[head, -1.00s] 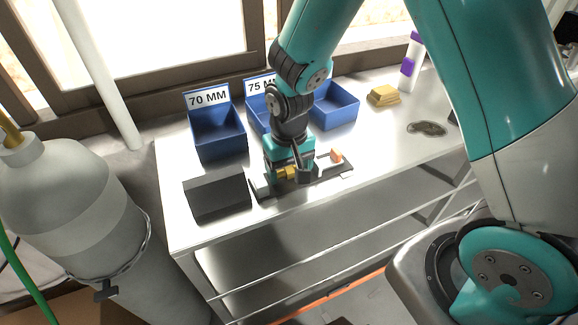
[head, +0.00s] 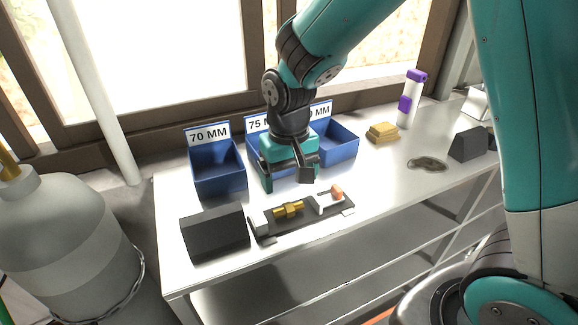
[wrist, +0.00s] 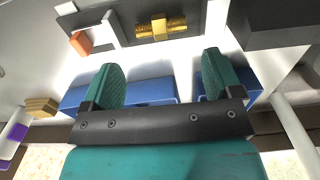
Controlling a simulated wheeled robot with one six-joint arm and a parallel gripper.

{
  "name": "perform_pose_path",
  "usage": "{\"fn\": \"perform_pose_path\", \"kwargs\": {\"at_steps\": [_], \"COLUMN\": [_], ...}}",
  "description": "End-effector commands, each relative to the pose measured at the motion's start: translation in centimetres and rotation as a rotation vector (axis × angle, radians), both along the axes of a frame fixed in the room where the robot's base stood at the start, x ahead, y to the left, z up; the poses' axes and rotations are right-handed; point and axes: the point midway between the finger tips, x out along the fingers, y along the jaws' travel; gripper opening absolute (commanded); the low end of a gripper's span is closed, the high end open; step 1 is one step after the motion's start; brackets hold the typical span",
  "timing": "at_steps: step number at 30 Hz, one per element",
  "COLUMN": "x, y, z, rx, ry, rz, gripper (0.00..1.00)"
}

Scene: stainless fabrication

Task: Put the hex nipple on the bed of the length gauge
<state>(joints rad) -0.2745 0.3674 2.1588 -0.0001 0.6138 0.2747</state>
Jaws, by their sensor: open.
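The brass hex nipple (head: 288,209) lies on its side on the dark bed of the length gauge (head: 305,222), left of the gauge's white upright piece and its orange part. In the wrist view the nipple (wrist: 161,27) also lies along the bed, with nothing covering it. My gripper (head: 287,180) is open and empty. It hangs above and behind the gauge, in front of the blue bins, clear of the nipple.
Blue bins stand behind, one labelled 70 MM (head: 219,170) and one 75 (head: 256,152); the third bin's label is partly hidden. A dark block (head: 214,232) sits left of the gauge.

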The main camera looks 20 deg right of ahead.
Motion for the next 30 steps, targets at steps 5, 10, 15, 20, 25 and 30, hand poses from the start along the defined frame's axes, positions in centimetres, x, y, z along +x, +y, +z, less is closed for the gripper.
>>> {"fn": "perform_pose_path", "kwargs": {"at_steps": [5, 10, 15, 20, 25, 30], "x": [0.0, -1.2, -7.7, -14.6, -18.3, -18.6], "y": [0.0, 0.4, 2.1, 3.7, 4.5, 4.6], "z": [2.7, 4.6, 8.1, 10.2, 10.8, 10.8], "rx": [0.001, 0.028, 0.162, 0.284, 0.347, 0.353], "ry": [-0.002, -0.008, -0.043, -0.085, -0.11, -0.111], "rz": [0.0, 0.042, 0.26, 0.481, 0.602, 0.614], "gripper": [0.85, 0.85, 0.85, 0.85, 0.85, 0.85]}}
